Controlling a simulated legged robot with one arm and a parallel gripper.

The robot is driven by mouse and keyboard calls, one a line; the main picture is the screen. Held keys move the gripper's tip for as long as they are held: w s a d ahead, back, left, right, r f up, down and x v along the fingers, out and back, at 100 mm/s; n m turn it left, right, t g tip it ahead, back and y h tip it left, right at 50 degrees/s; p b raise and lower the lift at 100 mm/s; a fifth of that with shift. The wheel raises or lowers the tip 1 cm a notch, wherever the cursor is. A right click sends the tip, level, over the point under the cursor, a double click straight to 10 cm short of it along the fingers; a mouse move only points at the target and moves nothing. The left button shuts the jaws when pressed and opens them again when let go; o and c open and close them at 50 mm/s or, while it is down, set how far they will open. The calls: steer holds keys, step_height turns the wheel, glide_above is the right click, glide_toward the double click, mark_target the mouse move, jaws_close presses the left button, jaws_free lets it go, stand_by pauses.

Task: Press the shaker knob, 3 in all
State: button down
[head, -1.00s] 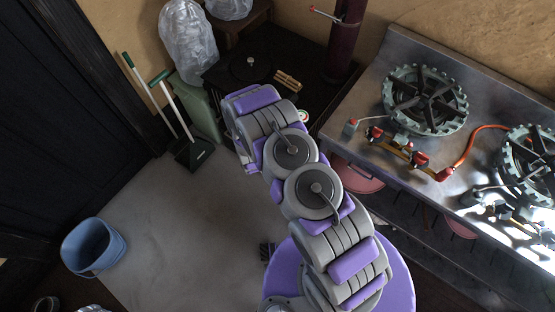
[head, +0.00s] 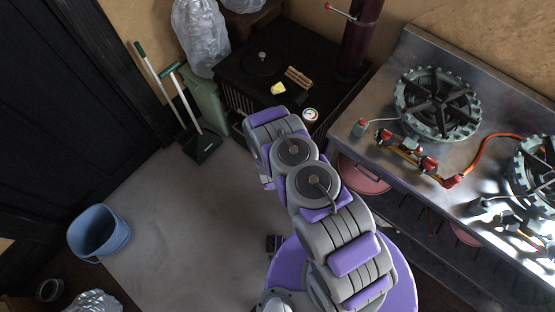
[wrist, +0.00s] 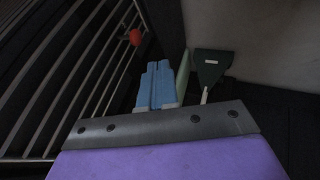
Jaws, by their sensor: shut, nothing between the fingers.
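A red ball-shaped knob (wrist: 135,37), which looks like the shaker knob, stands out in front of dark metal bars in the wrist view. My gripper (wrist: 157,68) shows there as two blue fingers side by side, shut and empty. The knob is beyond the fingertips and a little to their left in the picture, with a visible gap. In the head view, the dark stove-like box (head: 235,72) with a slatted front stands at the back. My arm hides part of its front, and I cannot see the red knob or my fingertips there.
A green bin (head: 205,103), a dustpan (head: 203,146) and a broom stand left of the box. A blue bucket (head: 99,232) is on the floor at left. A metal counter (head: 395,65) with gas burners is at right. The middle floor is clear.

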steer(key=w+d+f+b, duration=0.1)
steer(key=w+f+b, duration=0.2)
steer(key=w+f, duration=0.6)
steer(key=shift+d+b, duration=0.25)
steer(key=shift+b, duration=0.1)
steer(key=shift+r, duration=0.1)
